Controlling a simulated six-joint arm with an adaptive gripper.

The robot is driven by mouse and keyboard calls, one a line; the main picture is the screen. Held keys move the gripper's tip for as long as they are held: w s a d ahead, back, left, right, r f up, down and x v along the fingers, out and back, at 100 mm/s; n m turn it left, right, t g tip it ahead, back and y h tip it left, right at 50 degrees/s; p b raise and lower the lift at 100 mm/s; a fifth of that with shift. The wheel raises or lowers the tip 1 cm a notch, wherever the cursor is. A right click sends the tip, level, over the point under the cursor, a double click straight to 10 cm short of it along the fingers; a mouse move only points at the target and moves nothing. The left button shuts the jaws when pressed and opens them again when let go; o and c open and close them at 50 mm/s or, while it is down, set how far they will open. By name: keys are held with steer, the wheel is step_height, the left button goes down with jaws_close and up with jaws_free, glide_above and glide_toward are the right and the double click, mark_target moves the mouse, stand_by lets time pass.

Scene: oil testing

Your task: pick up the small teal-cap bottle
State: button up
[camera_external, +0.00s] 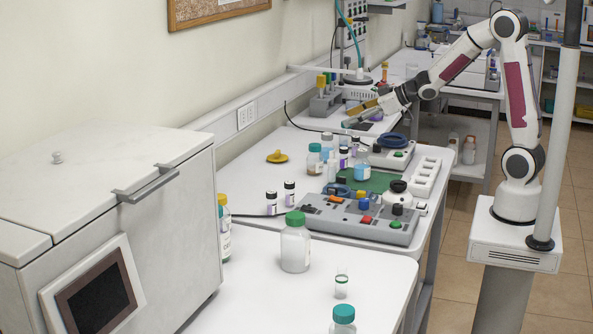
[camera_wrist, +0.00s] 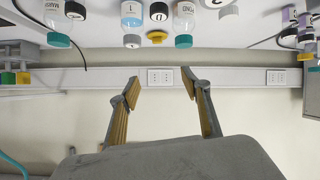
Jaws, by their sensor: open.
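Several teal-cap bottles are in view, and I cannot tell for sure which one the task names. In the external view one small teal-cap bottle (camera_external: 314,161) stands among small bottles on the middle bench, and another teal-cap bottle (camera_external: 343,318) is at the front edge of the picture. In the wrist view, which looks upside down, a teal-cap bottle (camera_wrist: 184,24) is at upper right of centre and another (camera_wrist: 57,24) at upper left. My gripper (camera_external: 351,116) is open and empty above the back of the bench, apart from the bottles. Its fingers (camera_wrist: 160,85) spread towards the wall.
A grey control box (camera_external: 345,222) with coloured knobs and a white socket strip (camera_external: 426,178) lie by the bottles. A green-cap bottle (camera_external: 295,248) stands nearer. A yellow-topped rack (camera_external: 322,103) stands near my gripper. A wall outlet (camera_wrist: 160,78) is behind the fingers.

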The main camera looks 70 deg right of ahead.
mark_target(319, 144)
steer(key=w+a+f+n+y, duration=0.1)
steer(key=w+a+f+y, duration=0.2)
steer(key=f, duration=0.3)
steer(key=shift+y, duration=0.7)
steer(key=shift+w, duration=0.1)
steer(key=shift+x, duration=1.25)
steer(key=shift+w, duration=0.1)
steer(key=shift+f+x, duration=0.25)
steer(key=shift+x, duration=2.25)
jaws_close()
